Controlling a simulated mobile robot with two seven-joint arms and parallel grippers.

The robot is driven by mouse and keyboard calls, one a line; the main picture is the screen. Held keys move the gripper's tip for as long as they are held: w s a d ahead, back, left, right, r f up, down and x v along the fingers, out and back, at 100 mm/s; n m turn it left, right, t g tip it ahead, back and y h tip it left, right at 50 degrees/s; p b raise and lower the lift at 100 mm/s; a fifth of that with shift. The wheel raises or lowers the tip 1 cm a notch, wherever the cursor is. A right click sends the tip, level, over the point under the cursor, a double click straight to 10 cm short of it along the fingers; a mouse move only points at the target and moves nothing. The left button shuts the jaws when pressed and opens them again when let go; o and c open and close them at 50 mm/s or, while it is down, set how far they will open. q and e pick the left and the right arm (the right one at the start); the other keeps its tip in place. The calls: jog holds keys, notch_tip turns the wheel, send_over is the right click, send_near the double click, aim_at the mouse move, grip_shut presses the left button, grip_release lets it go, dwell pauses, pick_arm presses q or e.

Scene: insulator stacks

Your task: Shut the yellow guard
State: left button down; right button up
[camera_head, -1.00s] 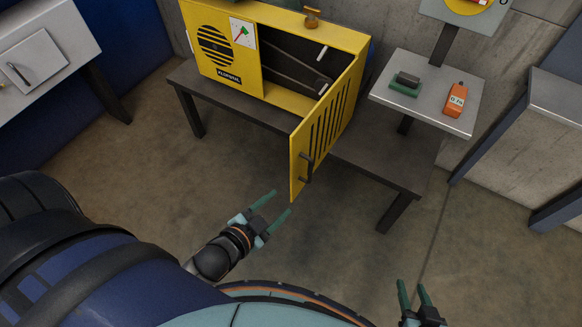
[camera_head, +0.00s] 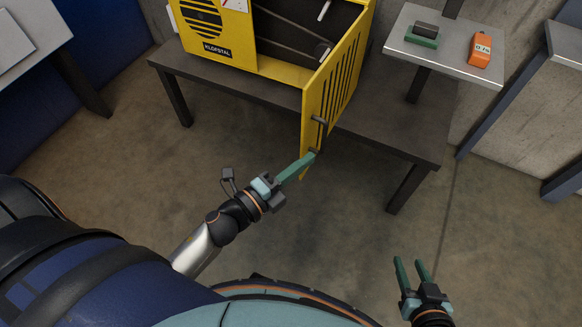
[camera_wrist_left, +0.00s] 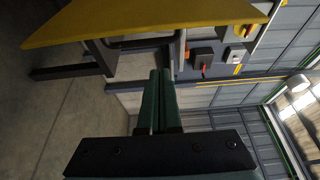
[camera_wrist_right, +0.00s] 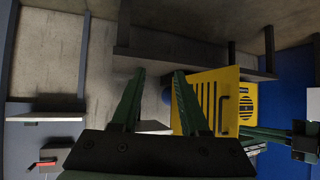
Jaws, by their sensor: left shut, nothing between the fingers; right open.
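The yellow guard (camera_head: 337,82) is a slotted, hinged door on a yellow machine (camera_head: 225,50). It stands swung open toward me, and the belt and pulley inside the machine show. A dark handle (camera_head: 319,128) is on its outer face near the free edge. My left gripper (camera_head: 312,155) is shut and empty, its tips at the guard's lower free corner; I cannot tell whether they touch. In the left wrist view the guard (camera_wrist_left: 150,22) spans the top, above the closed fingers (camera_wrist_left: 158,75). My right gripper (camera_head: 411,262) is open and empty, away from the guard, at the lower right.
The machine stands on a dark table (camera_head: 390,137). A grey shelf (camera_head: 445,55) at right holds a green-and-dark block (camera_head: 422,34) and an orange bottle (camera_head: 481,50). A grey bench (camera_head: 30,35) is at far left. The floor between me and the table is clear.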

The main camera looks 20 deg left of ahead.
aim_at(302, 143)
pick_arm(q)
jog(key=w, duration=0.1)
jog(key=w+a, duration=0.1)
jog(key=w, duration=0.1)
jog(key=w+a, duration=0.1)
jog(key=w, duration=0.1)
pick_arm(e)
jog(key=shift+w+r, duration=0.1)
dwell(0.4)
pick_arm(q)
jog(key=shift+a, duration=0.15)
